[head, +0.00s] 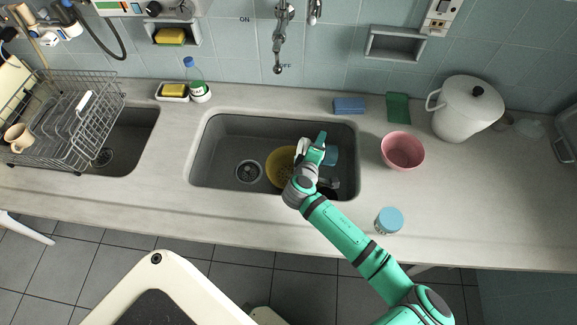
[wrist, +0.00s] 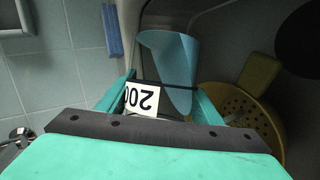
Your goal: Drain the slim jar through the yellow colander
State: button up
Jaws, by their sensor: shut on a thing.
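My gripper (head: 317,150) is over the right half of the sink, shut on the slim jar. The jar is light blue and shows to the right of the fingers (head: 331,156). In the wrist view the jar (wrist: 172,62) is between the green fingers, with an upside-down white label reading 200. I cannot tell its exact tilt or its contents. The yellow colander (head: 279,170) sits in the sink, partly hidden by my gripper and arm. In the wrist view the colander (wrist: 238,105), with its holes, is to the right of the jar.
The grey sink (head: 225,135) has its drain (head: 249,172) left of the colander. A pink bowl (head: 403,151), a white pot (head: 467,108) and a blue-lidded jar (head: 389,221) stand on the counter to the right.

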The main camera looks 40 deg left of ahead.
jog(key=shift+s, duration=0.1)
jog(key=shift+s+a, duration=0.1)
jog(key=shift+a, duration=0.25)
jog(key=shift+f+n+h, duration=0.1)
jog(key=shift+n+h, duration=0.2)
jog(key=shift+n, duration=0.1)
jog(key=shift+s+a+t, duration=0.2)
jog(key=shift+a+t, duration=0.1)
jog(key=shift+w+d, duration=0.2)
jog(key=shift+d, duration=0.2)
jog(key=shift+s+a, duration=0.25)
jog(key=shift+a, duration=0.05)
jog(key=shift+w+d+r, duration=0.2)
jog(key=shift+w+d, duration=0.05)
jog(key=shift+d, duration=0.15)
jog(key=shift+s+a+r+n+t, duration=0.1)
jog(key=shift+s+a+n+t, duration=0.25)
jog(key=shift+a, duration=0.35)
jog(key=shift+w+d+r+h, duration=0.1)
jog(key=shift+d+h, duration=0.2)
